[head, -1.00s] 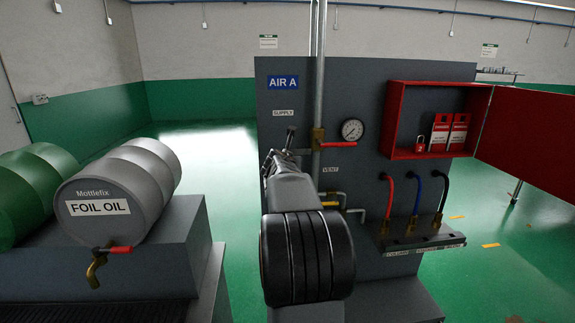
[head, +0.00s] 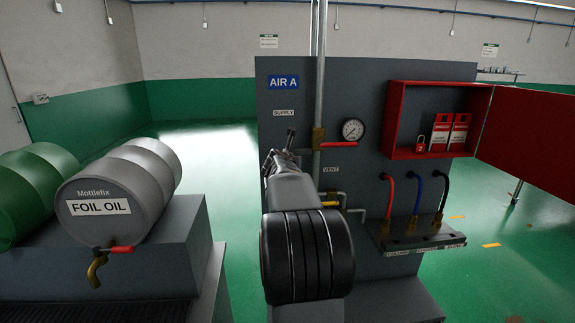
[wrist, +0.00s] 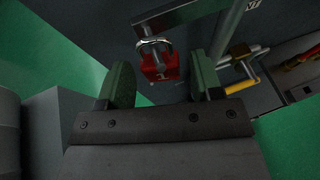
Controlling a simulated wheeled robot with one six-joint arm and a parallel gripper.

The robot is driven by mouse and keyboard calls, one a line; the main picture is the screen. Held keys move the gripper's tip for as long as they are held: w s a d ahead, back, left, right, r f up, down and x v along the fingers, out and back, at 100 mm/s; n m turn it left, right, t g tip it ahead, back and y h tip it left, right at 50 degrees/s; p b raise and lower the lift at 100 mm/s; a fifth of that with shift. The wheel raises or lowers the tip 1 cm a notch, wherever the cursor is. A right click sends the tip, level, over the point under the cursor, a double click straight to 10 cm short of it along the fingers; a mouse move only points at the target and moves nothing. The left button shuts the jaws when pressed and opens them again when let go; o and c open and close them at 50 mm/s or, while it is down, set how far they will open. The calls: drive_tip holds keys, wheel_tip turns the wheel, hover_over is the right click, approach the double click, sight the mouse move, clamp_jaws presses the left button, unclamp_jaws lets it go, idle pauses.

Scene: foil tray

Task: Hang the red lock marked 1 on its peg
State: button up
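The red lock marked 1 (wrist: 160,66) shows in the wrist view with its metal shackle up, at a pale metal peg (wrist: 144,29). The shackle appears to be around the peg, but its exact seating is hard to tell. My gripper (wrist: 164,80) is open, with one finger on each side of the lock and visible gaps between. The lock looks a little beyond the fingertips. In the head view my gripper (head: 290,135) is in front of the board's left part, below the SUPPLY label, and the marked lock is hidden there.
The grey board (head: 350,90) carries a vertical pipe (head: 319,60), a red-handled valve (head: 338,145) and a gauge (head: 352,129). An open red cabinet (head: 400,90) at right holds another red lock (head: 421,146) and tags. A hose shelf (head: 425,240) juts out below. Drums (head: 125,190) lie at left.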

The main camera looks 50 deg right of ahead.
drive_tip(key=shift+o, duration=0.7)
drive_tip(key=v, duration=1.3)
drive_tip(key=shift+s+a, duration=0.25)
drive_tip(key=shift+a, duration=0.05)
drive_tip(key=shift+r, duration=0.15)
